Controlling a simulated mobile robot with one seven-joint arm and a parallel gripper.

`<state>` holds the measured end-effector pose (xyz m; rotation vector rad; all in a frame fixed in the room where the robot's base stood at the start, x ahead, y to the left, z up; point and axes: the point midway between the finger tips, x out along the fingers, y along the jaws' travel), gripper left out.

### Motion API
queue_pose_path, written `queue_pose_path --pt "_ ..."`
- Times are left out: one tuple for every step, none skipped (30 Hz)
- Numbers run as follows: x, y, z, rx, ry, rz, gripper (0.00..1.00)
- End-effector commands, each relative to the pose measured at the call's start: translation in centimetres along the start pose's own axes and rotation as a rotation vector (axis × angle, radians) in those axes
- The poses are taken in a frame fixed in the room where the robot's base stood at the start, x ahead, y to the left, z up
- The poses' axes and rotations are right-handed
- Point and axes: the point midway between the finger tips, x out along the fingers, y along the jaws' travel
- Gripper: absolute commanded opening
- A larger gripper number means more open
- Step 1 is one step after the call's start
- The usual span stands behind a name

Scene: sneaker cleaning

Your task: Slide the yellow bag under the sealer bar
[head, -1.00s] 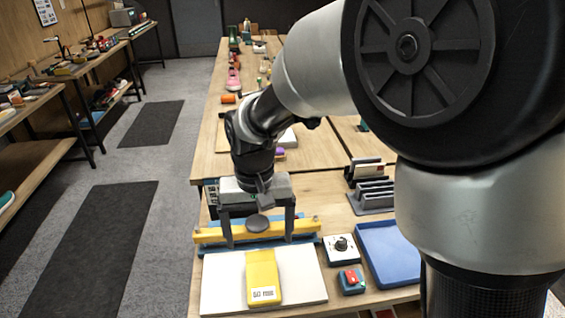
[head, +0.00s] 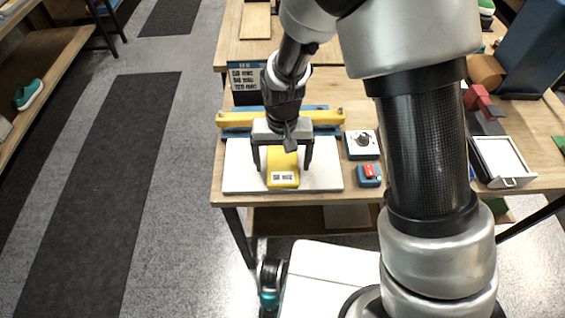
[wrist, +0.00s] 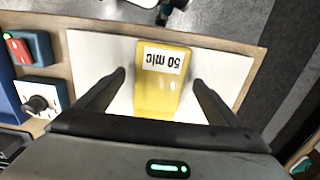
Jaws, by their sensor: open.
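The yellow bag (head: 284,181) lies flat on a white board (head: 238,168), its white label at the near end. In the wrist view the bag (wrist: 160,95) shows its label reading "50 mic" upside down. The sealer bar (head: 328,117) is a long yellow bar over a blue base, across the far edge of the board. My gripper (head: 282,170) is open above the bag, one finger on each side. In the wrist view both fingers of my gripper (wrist: 159,77) stand apart from the bag's sides. My gripper and wrist hide the middle of the bar and the bag's far end.
Right of the board are a white box with a dark knob (head: 362,143) and a blue box with a red switch (head: 369,173). The table's near edge (head: 270,199) is close in front of the board. A white drawer-like tray (head: 502,158) stands farther right.

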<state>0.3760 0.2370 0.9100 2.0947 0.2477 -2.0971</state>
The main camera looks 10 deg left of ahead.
Motion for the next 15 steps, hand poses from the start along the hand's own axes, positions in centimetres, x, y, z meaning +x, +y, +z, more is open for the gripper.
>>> queue_pose_path --pt "0.48 0.0 0.0 0.0 0.0 0.0 0.88" --pt "0.68 0.0 0.0 0.0 0.0 0.0 0.88" --pt "0.88 0.0 0.0 0.001 0.0 0.0 0.88" --pt "0.99 0.0 0.0 0.001 0.0 0.0 0.88" --pt "1.06 0.0 0.0 0.001 0.0 0.0 0.88" --pt "1.13 0.0 -0.02 0.001 0.0 -0.001 0.88" --pt "1.15 -0.01 -0.03 0.001 0.001 -0.001 0.88" --pt "1.16 -0.01 -0.03 0.001 0.001 -0.001 0.88" --pt "1.16 -0.02 -0.03 0.001 0.001 -0.001 0.88" --pt "1.16 -0.02 -0.04 0.001 0.001 -0.001 0.88" --pt "1.15 -0.02 -0.04 0.0 0.001 -0.001 0.88" --pt "1.15 -0.02 -0.04 0.0 0.001 -0.001 0.88" --pt "1.14 -0.02 -0.04 0.0 0.001 -0.001 0.88" --pt "1.14 -0.01 -0.04 0.0 0.001 -0.001 0.84" --pt "1.14 -0.02 -0.04 0.0 0.001 -0.001 0.77"
